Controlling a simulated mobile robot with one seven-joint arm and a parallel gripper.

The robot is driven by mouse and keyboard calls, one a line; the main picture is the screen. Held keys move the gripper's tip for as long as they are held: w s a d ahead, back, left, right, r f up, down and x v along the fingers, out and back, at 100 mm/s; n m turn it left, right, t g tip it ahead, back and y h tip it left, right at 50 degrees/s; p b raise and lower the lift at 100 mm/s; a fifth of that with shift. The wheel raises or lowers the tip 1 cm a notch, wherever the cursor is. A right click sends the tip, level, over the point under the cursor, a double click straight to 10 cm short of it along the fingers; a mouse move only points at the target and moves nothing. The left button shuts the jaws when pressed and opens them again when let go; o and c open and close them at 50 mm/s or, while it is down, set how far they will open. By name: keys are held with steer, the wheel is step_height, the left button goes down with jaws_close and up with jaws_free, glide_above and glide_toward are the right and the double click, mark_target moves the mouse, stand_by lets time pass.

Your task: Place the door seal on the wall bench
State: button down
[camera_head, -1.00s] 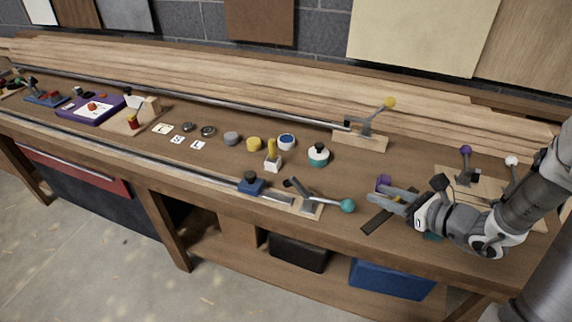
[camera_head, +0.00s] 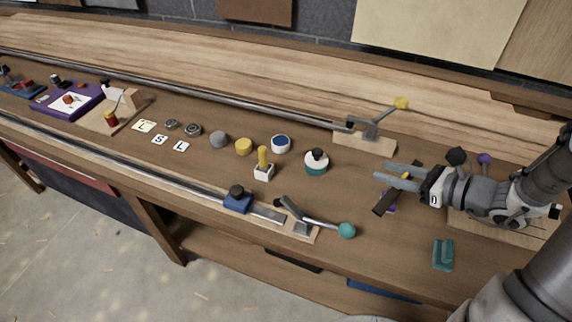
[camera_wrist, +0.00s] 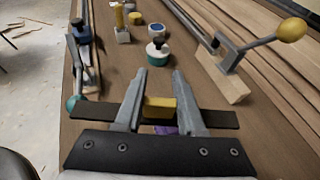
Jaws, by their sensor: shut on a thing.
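A dark flat strip with a yellow block at its middle, which I take for the door seal (camera_head: 386,203), is at my gripper (camera_head: 382,172). In the wrist view the strip (camera_wrist: 98,110) lies crosswise, and my fingers are shut on its yellow middle (camera_wrist: 158,107). Both ends stick out past the fingers. It appears held above the wall bench (camera_head: 200,160), a long wooden workbench along the grey block wall. A purple thing (camera_head: 391,205) shows partly below the strip; the strip and gripper hide the rest.
A teal block (camera_head: 443,255) lies near the front edge. A teal-knobbed clamp (camera_head: 345,230) stands to the left, a yellow-knobbed clamp (camera_head: 375,130) behind. A white-and-teal round pot (camera_head: 316,162) and a yellow-handled stamp (camera_head: 263,165) stand further left. Bare bench lies between pot and gripper.

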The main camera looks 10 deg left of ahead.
steer(key=x, duration=0.4)
steer(key=s+f+x, duration=0.1)
steer(key=x, duration=0.4)
steer(key=f+b+x, duration=0.1)
steer(key=x, duration=0.3)
steer(key=shift+s+a+f, duration=0.15)
steer(key=shift+s+a, duration=0.1)
steer(key=shift+f, duration=1.9)
steer(key=shift+f+b, duration=0.2)
steer(key=shift+b, duration=0.25)
steer(key=c, duration=0.5)
jaws_free()
